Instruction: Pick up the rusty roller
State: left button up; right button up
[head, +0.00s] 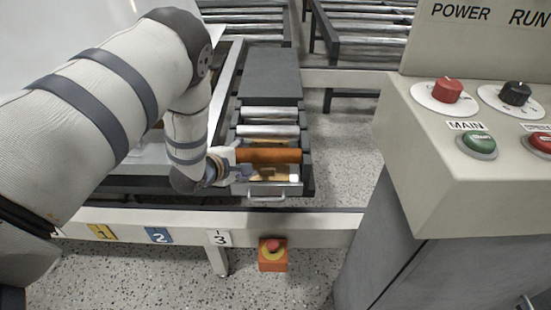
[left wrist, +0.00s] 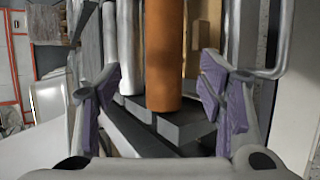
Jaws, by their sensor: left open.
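The rusty roller (head: 270,155) is an orange-brown cylinder lying crosswise in a grey frame, nearest of several rollers in the head view. In the left wrist view the rusty roller (left wrist: 164,55) runs upright in the picture, its near end between and ahead of the two fingers. My left gripper (head: 229,166) is at the left end of the roller. In the left wrist view my left gripper (left wrist: 160,88) is open, with purple pads on either side and gaps between them and the roller. My right gripper is not in view.
Silver rollers (head: 268,130) lie just behind the rusty one. A drawer-like tray with a handle (head: 267,198) is in front. A control panel (head: 490,130) with knobs and buttons stands at right. A red emergency button on an orange box (head: 272,258) is below the front rail.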

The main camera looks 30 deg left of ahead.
aim_at(254, 156)
pick_arm(q)
jog(key=x, duration=0.3)
jog(key=b+x, duration=0.1)
jog(key=x, duration=0.2)
jog(key=shift+w+f, duration=0.15)
jog(key=shift+f, duration=0.3)
jog(key=shift+r, duration=0.1)
jog(key=shift+c, duration=0.6)
grip_shut()
